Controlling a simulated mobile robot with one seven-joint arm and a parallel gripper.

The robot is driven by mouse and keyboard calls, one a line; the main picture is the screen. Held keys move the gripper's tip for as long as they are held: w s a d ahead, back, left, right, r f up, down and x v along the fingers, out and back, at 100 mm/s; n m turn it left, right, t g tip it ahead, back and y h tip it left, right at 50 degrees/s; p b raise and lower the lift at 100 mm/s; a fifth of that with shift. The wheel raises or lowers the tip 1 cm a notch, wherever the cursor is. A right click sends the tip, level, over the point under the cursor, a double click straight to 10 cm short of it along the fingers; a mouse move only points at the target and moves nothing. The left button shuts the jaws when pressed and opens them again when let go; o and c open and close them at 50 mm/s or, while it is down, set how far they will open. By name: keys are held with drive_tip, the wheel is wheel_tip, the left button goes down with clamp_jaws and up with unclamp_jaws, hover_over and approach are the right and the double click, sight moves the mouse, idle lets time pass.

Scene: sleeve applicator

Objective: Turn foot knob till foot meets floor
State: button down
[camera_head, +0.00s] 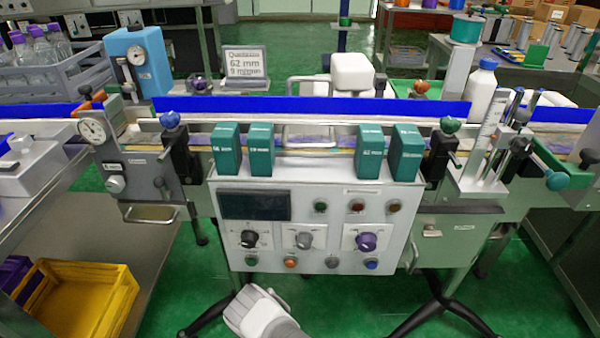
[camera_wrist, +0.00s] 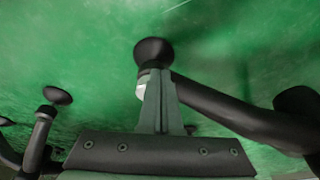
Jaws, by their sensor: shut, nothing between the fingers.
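In the wrist view a round black foot (camera_wrist: 153,50) shows against the green floor (camera_wrist: 230,50), at the end of a black leg (camera_wrist: 225,112) that runs off to the right. A small pale part (camera_wrist: 142,87), possibly the foot knob, sits just below the black disc, partly behind my fingers. My gripper (camera_wrist: 157,76) is shut and empty, its fingertips overlapping the foot area in the picture. I cannot tell whether they touch the pale part, or whether the foot touches the floor. In the head view my arm covers that spot.
A second black foot (camera_wrist: 57,95) and leg stand at left in the wrist view. In the head view the control panel (camera_head: 318,230) overhangs the floor, with black legs (camera_head: 437,300) below. A yellow crate (camera_head: 75,300) is at lower left. Green floor lies open between.

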drive_tip(key=p+v, duration=0.1)
drive_tip(key=v, duration=0.1)
drive_tip(key=p+v, duration=0.1)
drive_tip(key=p, duration=0.1)
drive_tip(key=w+p+v, duration=0.1)
drive_tip(key=v, duration=0.1)
drive_tip(key=shift+d+r, duration=0.25)
drive_tip(key=shift+r, duration=0.25)
drive_tip(key=shift+s, duration=0.2)
